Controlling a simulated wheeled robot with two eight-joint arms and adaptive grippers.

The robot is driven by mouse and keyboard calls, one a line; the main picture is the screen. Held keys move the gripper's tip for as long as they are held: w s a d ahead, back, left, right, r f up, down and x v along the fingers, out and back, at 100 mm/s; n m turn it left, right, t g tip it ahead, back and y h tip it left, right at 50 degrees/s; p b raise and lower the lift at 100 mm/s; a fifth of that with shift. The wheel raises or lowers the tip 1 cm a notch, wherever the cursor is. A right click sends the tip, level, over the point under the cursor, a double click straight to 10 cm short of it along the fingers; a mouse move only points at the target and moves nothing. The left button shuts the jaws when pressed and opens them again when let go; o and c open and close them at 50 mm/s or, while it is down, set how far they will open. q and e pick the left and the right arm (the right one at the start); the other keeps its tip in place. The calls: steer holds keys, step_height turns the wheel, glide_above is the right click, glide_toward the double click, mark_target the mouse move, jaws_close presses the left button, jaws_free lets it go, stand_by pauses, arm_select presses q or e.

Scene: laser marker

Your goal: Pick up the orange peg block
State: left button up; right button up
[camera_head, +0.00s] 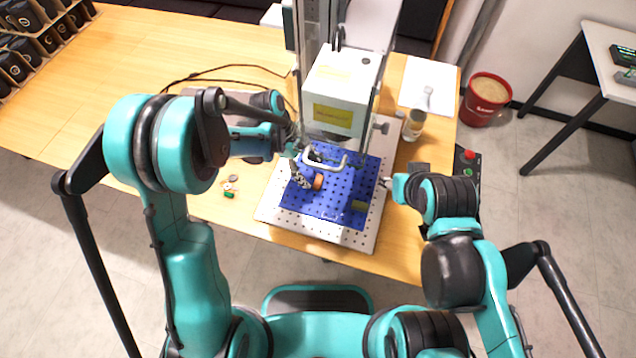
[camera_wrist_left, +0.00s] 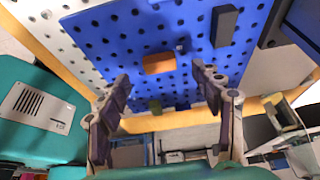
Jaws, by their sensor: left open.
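The orange peg block (camera_head: 318,182) stands on the blue perforated plate (camera_head: 338,212), under the laser marker's white head. In the left wrist view the orange block (camera_wrist_left: 158,63) shows between and just beyond the fingertips. My left gripper (camera_head: 304,175) reaches in from the left and is open around empty space; its two dark fingers (camera_wrist_left: 160,82) are spread apart in the wrist view, not touching the block. My right gripper (camera_head: 386,183) is at the plate's right edge, apart from the block; its jaws are too small to judge.
A dark block (camera_wrist_left: 224,26) is on the plate in the wrist view. The laser head (camera_head: 345,88) hangs above the plate. A jar (camera_head: 414,124) stands to the right. Small parts (camera_head: 230,186) lie left on the table.

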mark_target(317, 180)
arm_select(q)
steer(key=b+x, duration=0.1)
steer(key=x, duration=0.3)
steer(key=shift+d+f+b, duration=0.1)
steer(key=shift+f+b, duration=0.15)
steer(key=shift+b, duration=0.15)
steer(key=shift+s+r, duration=0.1)
steer(key=c, duration=1)
steer(key=shift+r, duration=0.1)
steer(key=shift+r+p, duration=2.05)
steer(key=shift+r, duration=2.9)
